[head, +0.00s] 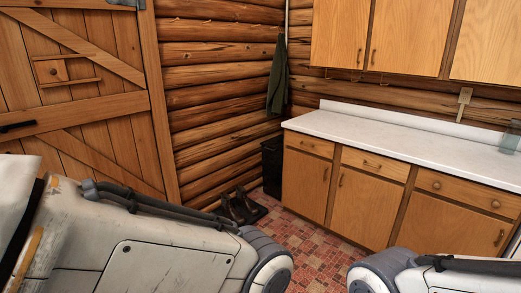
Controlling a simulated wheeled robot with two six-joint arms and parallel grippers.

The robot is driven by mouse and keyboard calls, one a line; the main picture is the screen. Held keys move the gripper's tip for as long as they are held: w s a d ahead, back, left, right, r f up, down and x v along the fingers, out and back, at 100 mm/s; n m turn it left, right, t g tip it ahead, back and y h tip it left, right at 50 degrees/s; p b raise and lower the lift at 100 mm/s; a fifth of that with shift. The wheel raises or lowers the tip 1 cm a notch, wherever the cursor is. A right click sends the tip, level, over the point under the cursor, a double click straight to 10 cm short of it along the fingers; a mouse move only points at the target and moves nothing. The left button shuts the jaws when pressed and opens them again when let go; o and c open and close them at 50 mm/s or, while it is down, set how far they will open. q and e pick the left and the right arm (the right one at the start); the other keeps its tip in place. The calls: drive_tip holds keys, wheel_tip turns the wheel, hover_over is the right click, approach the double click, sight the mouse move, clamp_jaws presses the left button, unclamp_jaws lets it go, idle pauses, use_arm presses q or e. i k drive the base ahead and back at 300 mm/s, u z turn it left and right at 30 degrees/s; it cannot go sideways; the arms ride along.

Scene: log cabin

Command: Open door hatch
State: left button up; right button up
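A plank door (118,120) with diagonal braces stands at the left in the head view. A small square wooden hatch (45,76) with a small dark knob (54,71) sits in its upper part, between two short horizontal wooden strips. The hatch looks closed and flush with the planks. My two arms show at the bottom of the view, but neither gripper is in view. The large grey-white arm at the left covers the lower part of the door.
A black handle (18,127) is on the door's middle rail. A white counter (400,143) over wooden cabinets runs along the right. Boots (243,206) and a dark bin (271,168) stand in the corner. Some tiled floor (312,243) is clear between my arms.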

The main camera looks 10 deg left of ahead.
sight(53, 72)
drive_tip(key=u, duration=0.45)
drive_tip(key=i, duration=1.45)
drive_tip(key=u, duration=1.45)
drive_tip(key=i, duration=1.45)
drive_tip(key=u, duration=0.65)
